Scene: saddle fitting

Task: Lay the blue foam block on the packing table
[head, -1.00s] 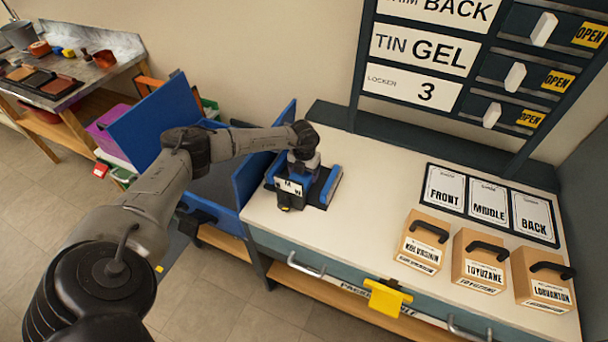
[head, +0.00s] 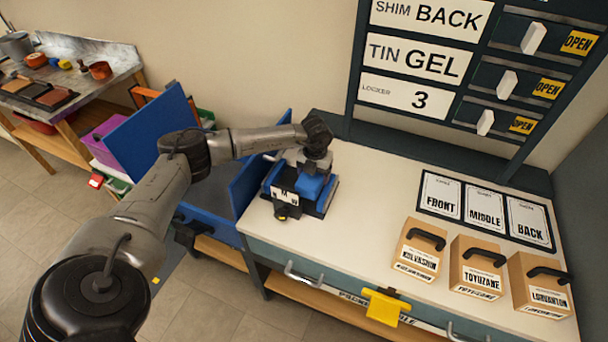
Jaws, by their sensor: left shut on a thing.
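My left gripper (head: 308,170) reaches in from the left and points down over the left end of the packing table (head: 375,190). It is shut on a blue block (head: 312,187), which I take to be the blue foam block; my wrist and fingers hide part of it. The block is at a dark blue and black piece with a white lettered label (head: 285,196) at the table's left end. I cannot tell whether the block rests on that piece or is held just above it. My right gripper is not in view.
Three boxes with black handles, one of them the middle box (head: 476,268), stand on the right of the table. Cards marked FRONT, MIDDLE and BACK (head: 485,209) lie behind them. A blue bin (head: 150,130) stands left of the table. The table's middle is clear.

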